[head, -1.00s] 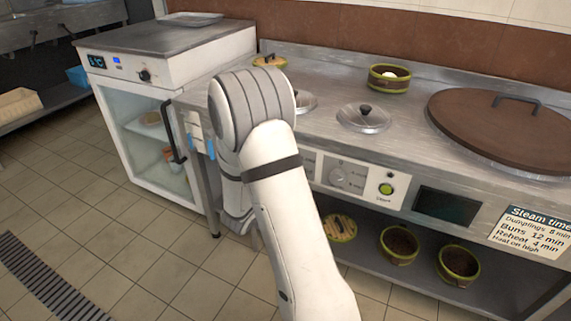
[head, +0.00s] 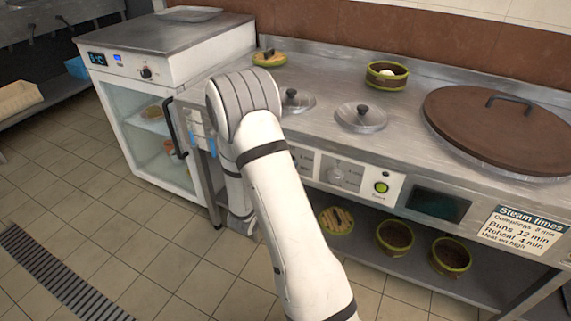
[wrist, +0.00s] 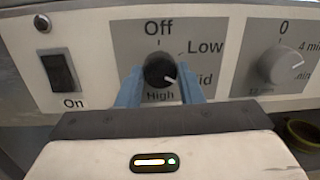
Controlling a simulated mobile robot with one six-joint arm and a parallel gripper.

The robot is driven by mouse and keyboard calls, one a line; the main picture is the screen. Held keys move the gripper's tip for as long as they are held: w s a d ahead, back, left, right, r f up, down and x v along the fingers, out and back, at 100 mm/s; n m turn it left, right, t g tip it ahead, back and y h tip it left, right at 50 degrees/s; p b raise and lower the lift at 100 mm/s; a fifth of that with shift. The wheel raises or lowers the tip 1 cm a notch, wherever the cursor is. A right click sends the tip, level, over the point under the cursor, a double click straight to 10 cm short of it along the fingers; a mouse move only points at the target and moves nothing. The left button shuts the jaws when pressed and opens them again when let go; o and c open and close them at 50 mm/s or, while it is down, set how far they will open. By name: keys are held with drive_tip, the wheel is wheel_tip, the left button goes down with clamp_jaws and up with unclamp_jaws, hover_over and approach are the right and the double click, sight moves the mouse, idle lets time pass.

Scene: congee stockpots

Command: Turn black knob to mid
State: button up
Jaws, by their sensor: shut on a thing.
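The black knob (wrist: 158,67) sits on a grey plate marked Off, Low, Mid and High in the wrist view. Its white pointer mark faces down and to the right, roughly toward the Mid label (wrist: 204,80), which a finger partly covers. My gripper (wrist: 160,74) has its two blue fingers on the knob's left and right sides, shut on it. In the head view my arm stands in front of the counter's left part and the knob cannot be made out there.
A black On switch (wrist: 62,72) lies left of the knob, and a white timer dial (wrist: 281,66) lies right. In the head view a glass-door cabinet (head: 165,150) stands left. The counter bears metal lids (head: 361,116) and a big brown lid (head: 500,130).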

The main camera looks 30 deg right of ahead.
drive_tip(key=shift+w+a+r, duration=0.1)
idle(0.3)
drive_tip(key=o, duration=1)
drive_tip(key=p+v, duration=0.1)
drive_tip(key=v, duration=0.7)
